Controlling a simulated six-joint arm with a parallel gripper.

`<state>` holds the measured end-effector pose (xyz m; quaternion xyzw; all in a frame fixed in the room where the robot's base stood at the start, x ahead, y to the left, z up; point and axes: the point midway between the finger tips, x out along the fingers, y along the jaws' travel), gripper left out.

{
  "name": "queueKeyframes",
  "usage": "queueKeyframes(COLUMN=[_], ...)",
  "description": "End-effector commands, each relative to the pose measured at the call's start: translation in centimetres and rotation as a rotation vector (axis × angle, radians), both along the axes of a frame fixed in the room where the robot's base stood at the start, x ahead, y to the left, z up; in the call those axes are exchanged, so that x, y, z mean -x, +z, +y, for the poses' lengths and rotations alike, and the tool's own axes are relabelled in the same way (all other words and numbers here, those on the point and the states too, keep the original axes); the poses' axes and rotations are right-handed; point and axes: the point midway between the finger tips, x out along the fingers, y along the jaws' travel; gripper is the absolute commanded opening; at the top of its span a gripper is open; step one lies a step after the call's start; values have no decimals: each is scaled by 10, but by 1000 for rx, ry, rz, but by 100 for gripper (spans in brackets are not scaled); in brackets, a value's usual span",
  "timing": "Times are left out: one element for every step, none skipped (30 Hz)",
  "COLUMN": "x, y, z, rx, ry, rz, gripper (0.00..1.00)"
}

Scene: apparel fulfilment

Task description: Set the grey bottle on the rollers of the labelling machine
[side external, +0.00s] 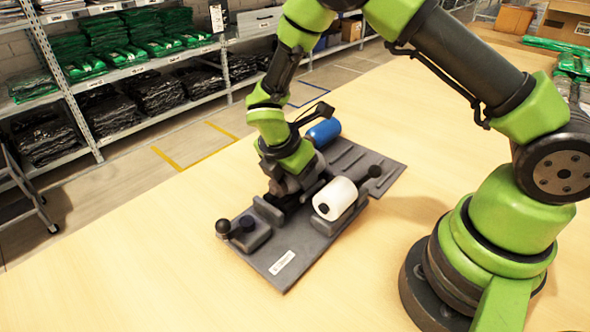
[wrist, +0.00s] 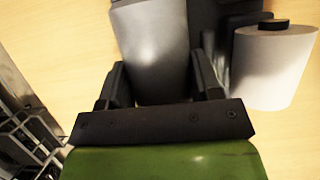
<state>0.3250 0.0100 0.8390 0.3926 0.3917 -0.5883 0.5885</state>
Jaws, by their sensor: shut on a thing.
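The grey bottle (wrist: 152,45) lies between the two fingers of my gripper (wrist: 158,72) in the wrist view, and the gripper is shut on it. In the side view my gripper (side external: 284,196) is low over the labelling machine (side external: 300,240), a dark grey plate with fittings, just left of its white roll (side external: 335,198). The white roll also shows at the right in the wrist view (wrist: 270,70). In the side view the bottle is hard to tell from the grey parts around it. I cannot tell whether it touches the rollers, which are mostly hidden.
A blue cylinder (side external: 323,132) lies at the far end of the machine. Black knobs (side external: 223,227) stick up at its near left and right side. The wooden table (side external: 130,260) is clear to the left and front. Shelves (side external: 110,80) with packed garments stand behind.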

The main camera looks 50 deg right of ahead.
Motion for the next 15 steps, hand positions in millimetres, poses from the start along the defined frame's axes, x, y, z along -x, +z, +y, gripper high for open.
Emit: queueKeyframes(x=[0,0,0,0,0,0,0,1,1,1,1,2,2,2,3], y=[0,0,0,0,0,0,0,0,0,0,0,0,0,-1,-1], z=[0,0,0,0,0,0,0,0,0,0,0,0,0,0,0], rx=[0,0,0,0,0,0,1,1,1,1,2,2,2,2,3], ry=[0,0,0,0,0,0,0,-1,-2,-3,-3,-4,-4,-4,-5], rz=[0,0,0,0,0,1,1,3,3,4,5,6,7,8,9], gripper=[35,35,61,68,75,84,88,88,88,88,88,88,88,88,88])
